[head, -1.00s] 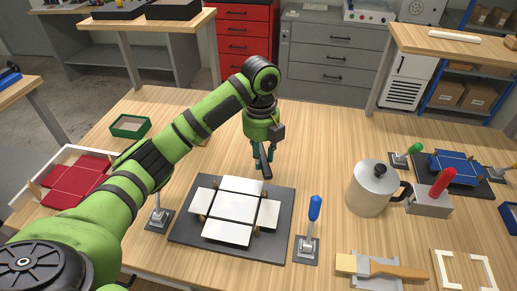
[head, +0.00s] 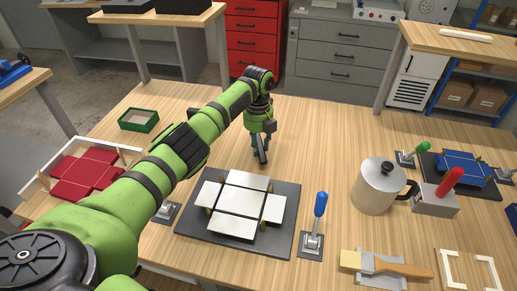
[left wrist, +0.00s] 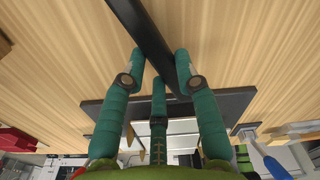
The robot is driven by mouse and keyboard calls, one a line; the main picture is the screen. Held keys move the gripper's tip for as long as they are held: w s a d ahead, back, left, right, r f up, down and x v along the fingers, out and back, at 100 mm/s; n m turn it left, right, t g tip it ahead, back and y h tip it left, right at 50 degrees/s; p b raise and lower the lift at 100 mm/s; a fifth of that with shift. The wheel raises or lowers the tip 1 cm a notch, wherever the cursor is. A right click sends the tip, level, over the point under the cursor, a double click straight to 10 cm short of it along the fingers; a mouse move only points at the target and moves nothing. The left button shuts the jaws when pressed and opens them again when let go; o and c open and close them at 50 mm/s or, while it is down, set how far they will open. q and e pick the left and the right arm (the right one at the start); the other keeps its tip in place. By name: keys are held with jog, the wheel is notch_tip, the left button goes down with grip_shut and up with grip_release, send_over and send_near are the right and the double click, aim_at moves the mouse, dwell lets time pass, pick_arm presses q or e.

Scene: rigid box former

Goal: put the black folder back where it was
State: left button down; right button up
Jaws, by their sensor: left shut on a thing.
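The black folder (left wrist: 150,38) is a long flat dark bar. My left gripper (head: 260,148) is shut on it, and the bar shows between the green fingers (left wrist: 160,75) in the left wrist view. In the head view the folder (head: 262,158) hangs below the fingertips, seen nearly end-on, just behind the dark former base (head: 286,216). Whether it touches the wooden table cannot be told. White card panels (head: 238,202) lie on the former base. My right gripper is not in view.
A toggle clamp with a blue handle (head: 320,205) stands right of the base. A metal pot (head: 378,190), a red-handled tool (head: 449,183) and a brush (head: 400,268) are at the right. A green tray (head: 138,120) and a white tray with red card (head: 85,178) are left. Table behind the gripper is clear.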

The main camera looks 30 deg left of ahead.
pick_arm(q)
notch_tip(320, 180, down, 2)
jog(key=shift+f, duration=0.2)
jog(key=shift+f, duration=0.1)
jog(key=c, duration=0.9)
grip_release()
jog(key=shift+r, duration=0.35)
jog(key=r, duration=0.5)
jog(key=r+b, duration=0.1)
jog(key=r, duration=0.5)
jog(key=shift+w+a+r, duration=0.2)
jog(key=shift+r, duration=0.1)
